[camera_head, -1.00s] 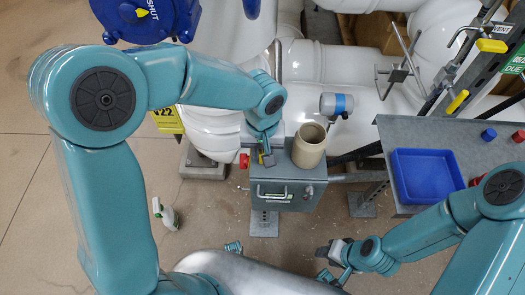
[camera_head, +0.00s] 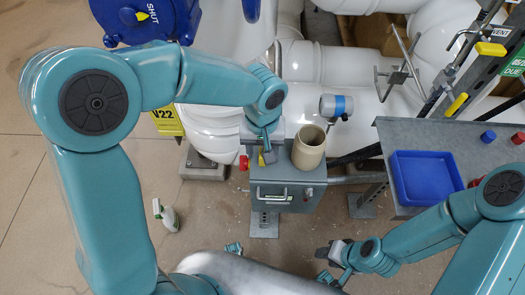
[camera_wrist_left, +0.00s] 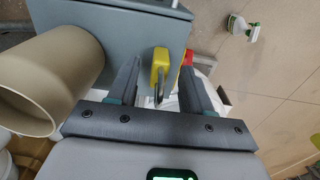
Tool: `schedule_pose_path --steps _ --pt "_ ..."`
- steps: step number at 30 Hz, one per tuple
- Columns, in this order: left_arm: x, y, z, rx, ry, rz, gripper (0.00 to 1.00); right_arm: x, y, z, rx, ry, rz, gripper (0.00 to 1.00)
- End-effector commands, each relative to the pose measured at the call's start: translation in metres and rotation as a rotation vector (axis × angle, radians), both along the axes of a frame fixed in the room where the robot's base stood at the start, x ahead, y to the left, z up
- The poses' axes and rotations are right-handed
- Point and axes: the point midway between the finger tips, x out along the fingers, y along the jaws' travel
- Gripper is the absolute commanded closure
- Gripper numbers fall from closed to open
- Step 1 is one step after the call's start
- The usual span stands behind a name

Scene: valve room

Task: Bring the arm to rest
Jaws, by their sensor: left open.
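My left gripper (camera_head: 266,150) is at the top left of the grey box in the head view. In the left wrist view its two fingers (camera_wrist_left: 160,85) are apart, with a yellow padlock (camera_wrist_left: 160,66) showing in the gap between them. Whether a finger touches the padlock I cannot tell. The padlock's yellow body also shows in the head view (camera_head: 262,160), partly hidden by the gripper. The grey box (camera_head: 285,190) has a handle on its front. My right gripper (camera_head: 328,252) is low in the head view, away from the box; its jaws are too small to read.
A beige pot (camera_head: 309,147) stands on the box, close beside the left gripper; it also shows in the wrist view (camera_wrist_left: 45,80). A red knob (camera_head: 243,162) is at the box's left. A blue tray (camera_head: 427,177) lies on the right bench.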

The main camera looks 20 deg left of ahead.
Motion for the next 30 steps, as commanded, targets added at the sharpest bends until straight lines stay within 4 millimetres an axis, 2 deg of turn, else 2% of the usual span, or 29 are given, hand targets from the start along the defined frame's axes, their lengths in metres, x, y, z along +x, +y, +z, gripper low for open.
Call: schedule_pose_path --steps 1,3,9,21,25,30 --pt "0.001 -0.001 0.014 -0.001 -0.005 0.0 0.5 0.0 0.0 0.006 0.0 0.0 0.0 0.57" --pt "0.0 -0.002 0.027 -0.001 -0.005 -0.001 0.5 -0.001 0.0 0.009 0.0 -0.001 0.001 0.57" --pt "0.001 -0.001 0.049 0.0 -0.001 -0.001 0.5 0.0 0.0 0.012 0.0 0.0 0.0 0.57" --pt "-0.002 -0.001 0.051 0.0 0.001 -0.001 0.5 -0.002 0.0 0.012 0.0 0.001 -0.001 0.57" --pt "-0.012 -0.002 0.05 0.0 0.0 -0.001 0.5 -0.011 0.0 0.011 0.0 0.002 0.0 0.57" --pt "-0.035 -0.002 0.052 0.001 -0.003 -0.001 0.5 -0.03 0.0 0.012 0.001 -0.001 0.001 0.57"
